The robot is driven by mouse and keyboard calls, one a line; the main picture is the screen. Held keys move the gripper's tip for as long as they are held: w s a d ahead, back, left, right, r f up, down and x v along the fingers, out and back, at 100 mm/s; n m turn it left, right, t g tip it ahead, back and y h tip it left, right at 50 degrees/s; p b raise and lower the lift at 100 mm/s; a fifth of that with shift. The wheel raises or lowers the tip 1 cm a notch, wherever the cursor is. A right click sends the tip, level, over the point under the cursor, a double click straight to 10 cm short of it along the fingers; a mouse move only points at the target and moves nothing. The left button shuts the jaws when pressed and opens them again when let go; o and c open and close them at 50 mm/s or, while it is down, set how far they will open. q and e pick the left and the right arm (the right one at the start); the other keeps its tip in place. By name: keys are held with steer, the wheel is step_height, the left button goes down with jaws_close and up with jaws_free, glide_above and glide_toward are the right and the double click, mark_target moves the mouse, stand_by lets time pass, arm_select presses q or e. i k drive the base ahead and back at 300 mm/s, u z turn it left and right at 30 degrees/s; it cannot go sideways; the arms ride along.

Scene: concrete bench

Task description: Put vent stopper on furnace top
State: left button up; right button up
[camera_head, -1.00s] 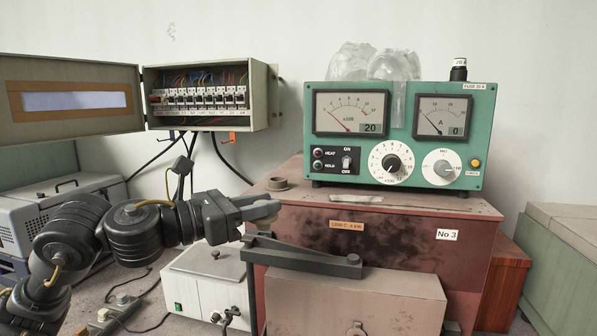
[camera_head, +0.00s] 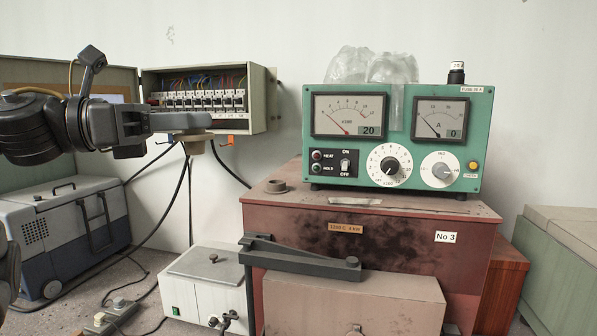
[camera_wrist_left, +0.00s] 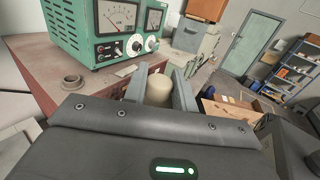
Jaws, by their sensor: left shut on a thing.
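My left gripper (camera_head: 182,122) is shut on the vent stopper (camera_head: 195,145), a beige plug seen below the fingers. The stopper is in the air, left of the furnace (camera_head: 385,232) and above its top. In the left wrist view the stopper (camera_wrist_left: 158,92) sits between the two grey fingers. The furnace is a reddish-brown box with a flat top. A small raised vent ring (camera_head: 276,185) stands at the left of that top, and it also shows in the left wrist view (camera_wrist_left: 72,83). The stopper is apart from the ring.
A green meter box (camera_head: 400,140) stands on the furnace top, right of the vent ring. An open breaker box (camera_head: 262,100) hangs on the wall behind my left gripper. A white device (camera_head: 208,280) stands left of the furnace. The furnace top around the ring is clear.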

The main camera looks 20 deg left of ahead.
mark_target(292, 177)
steer(key=i, duration=1)
